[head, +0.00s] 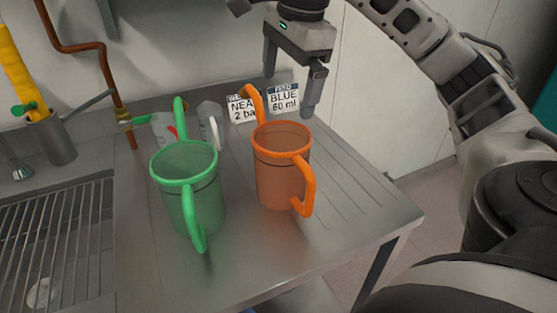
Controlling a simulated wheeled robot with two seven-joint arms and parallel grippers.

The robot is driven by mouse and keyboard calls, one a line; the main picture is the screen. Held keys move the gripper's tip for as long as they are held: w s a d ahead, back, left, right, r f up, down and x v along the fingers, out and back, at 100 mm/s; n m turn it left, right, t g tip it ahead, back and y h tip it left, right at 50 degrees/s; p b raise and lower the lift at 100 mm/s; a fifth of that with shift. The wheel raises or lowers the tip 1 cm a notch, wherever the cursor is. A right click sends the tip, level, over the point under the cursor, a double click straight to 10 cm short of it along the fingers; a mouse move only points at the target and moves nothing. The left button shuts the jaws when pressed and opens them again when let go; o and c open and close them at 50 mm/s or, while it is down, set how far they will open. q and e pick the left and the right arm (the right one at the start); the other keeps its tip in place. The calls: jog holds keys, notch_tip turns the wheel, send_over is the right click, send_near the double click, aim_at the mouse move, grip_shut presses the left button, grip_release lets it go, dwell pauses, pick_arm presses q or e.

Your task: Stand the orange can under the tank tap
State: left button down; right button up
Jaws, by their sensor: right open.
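The orange can (278,182) stands upright on the steel worktop. It has a handle on its right front and an orange arm or spout rising at its back left. My right gripper (290,100) is open and empty, above and behind the can, with its fingers pointing down; I cannot tell whether it touches anything. A copper pipe (85,48) runs down the wall to a brass fitting with a tap-like end (132,121) at the back of the worktop. I cannot tell whether this is the tank tap. My left gripper is not in view.
A green can (196,202) stands close left of the orange one. Behind are small clear containers (208,122) and label cards reading "BLUE 60 ml" (284,98) and a partly hidden "NEA.. 2 ba.." (240,108). A sink grate (55,235) lies left. The worktop's right front (350,215) is clear.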

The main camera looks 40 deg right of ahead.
jog(key=s+m+t+b, duration=0.1)
jog(key=m, duration=0.5)
jog(key=m+t+b, duration=0.1)
jog(key=m+b, duration=0.4)
jog(key=m, duration=0.5)
send_near(275, 142)
jog(key=s+a+f, duration=0.1)
jog(key=a+f, duration=0.1)
jog(key=a, duration=0.1)
jog(key=shift+d+f, duration=0.2)
jog(key=shift+f, duration=0.05)
jog(key=x, duration=0.5)
jog(key=shift+w+d+b, duration=0.1)
jog(key=shift+b, duration=0.25)
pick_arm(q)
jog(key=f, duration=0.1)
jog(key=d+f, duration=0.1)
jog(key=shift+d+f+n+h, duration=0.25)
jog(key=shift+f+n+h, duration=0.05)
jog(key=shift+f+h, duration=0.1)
pick_arm(e)
jog(key=shift+r+t, duration=0.1)
jog(key=shift+t, duration=0.2)
jog(key=c, duration=0.8)
